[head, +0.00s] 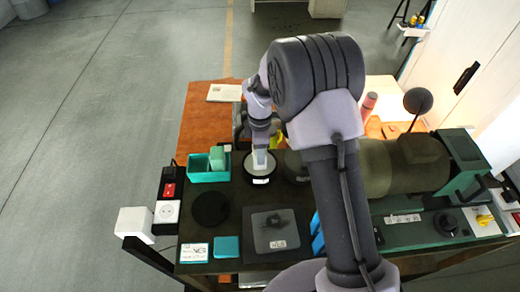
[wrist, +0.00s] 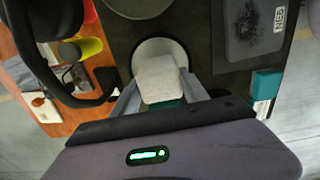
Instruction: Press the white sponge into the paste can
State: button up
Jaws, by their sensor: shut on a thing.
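The paste can (head: 261,175) is a round dark can with a white label and a pale inside, on the dark bench top in the head view. Its pale round opening (wrist: 158,46) shows in the wrist view. My gripper (wrist: 160,92) is shut on the white sponge (wrist: 160,78), a pale block between the two fingers. In the head view my gripper (head: 260,152) points down over the can, with the sponge (head: 259,159) at its tip. The sponge overlaps the can's opening in both views. I cannot tell whether it touches the paste.
A teal tray (head: 207,177) with a green block (head: 217,157) stands left of the can. A black disc (head: 210,208), a grey mat (head: 266,239) and a teal block (head: 227,247) lie in front. A green machine (head: 425,170) fills the right. A yellow object (wrist: 88,47) stands nearby.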

notch_tip(320, 180, up, 7)
jog(key=p, duration=0.5)
dwell(0.6)
